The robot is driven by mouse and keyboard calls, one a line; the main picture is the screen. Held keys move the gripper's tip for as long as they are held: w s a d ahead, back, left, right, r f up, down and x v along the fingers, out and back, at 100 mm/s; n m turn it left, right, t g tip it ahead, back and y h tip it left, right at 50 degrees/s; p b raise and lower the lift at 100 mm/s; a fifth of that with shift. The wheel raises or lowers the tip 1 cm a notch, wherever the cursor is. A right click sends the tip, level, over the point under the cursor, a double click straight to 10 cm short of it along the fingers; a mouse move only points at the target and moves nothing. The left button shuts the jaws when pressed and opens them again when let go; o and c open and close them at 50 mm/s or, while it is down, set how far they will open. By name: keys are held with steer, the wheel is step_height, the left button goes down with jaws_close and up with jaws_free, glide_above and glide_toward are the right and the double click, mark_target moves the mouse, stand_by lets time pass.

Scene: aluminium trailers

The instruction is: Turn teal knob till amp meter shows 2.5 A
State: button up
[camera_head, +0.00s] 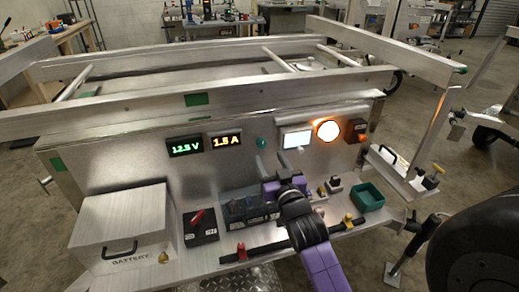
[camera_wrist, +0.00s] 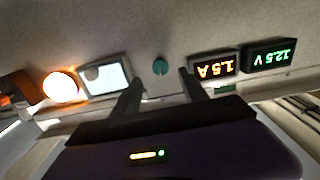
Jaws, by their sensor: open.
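The teal knob (camera_head: 261,143) sits on the upright aluminium panel, between the amp meter and a pale lit screen. The amp meter (camera_head: 226,140) reads 1.5 A in orange digits. In the wrist view, upside down, the teal knob (camera_wrist: 160,66) lies beyond the fingertips, in the gap between them, and the amp meter (camera_wrist: 215,69) is right of it. My gripper (camera_head: 268,163) is open and empty, its two fingers pointing at the panel just below the knob; it also shows in the wrist view (camera_wrist: 160,75). The fingers look apart from the knob.
A voltmeter (camera_head: 184,145) reads 12.5 V. The lit screen (camera_head: 296,139) and a glowing round lamp (camera_head: 328,131) are right of the knob. On the shelf below are a battery box (camera_head: 122,225), a black box with a red lever (camera_head: 201,227) and a green tray (camera_head: 368,197).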

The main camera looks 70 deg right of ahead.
mark_target(262, 145)
steer(key=p+x, duration=0.1)
steer(key=x, duration=0.6)
steer(key=shift+w+d, duration=0.1)
steer(key=shift+w, duration=0.05)
jaws_close()
steer(key=shift+m+b, duration=0.3)
steer(key=m+b, duration=0.2)
steer(key=m, duration=0.2)
steer(key=shift+f, duration=0.1)
steer(key=shift+m+b, duration=0.9)
steer(key=shift+m, duration=1.1)
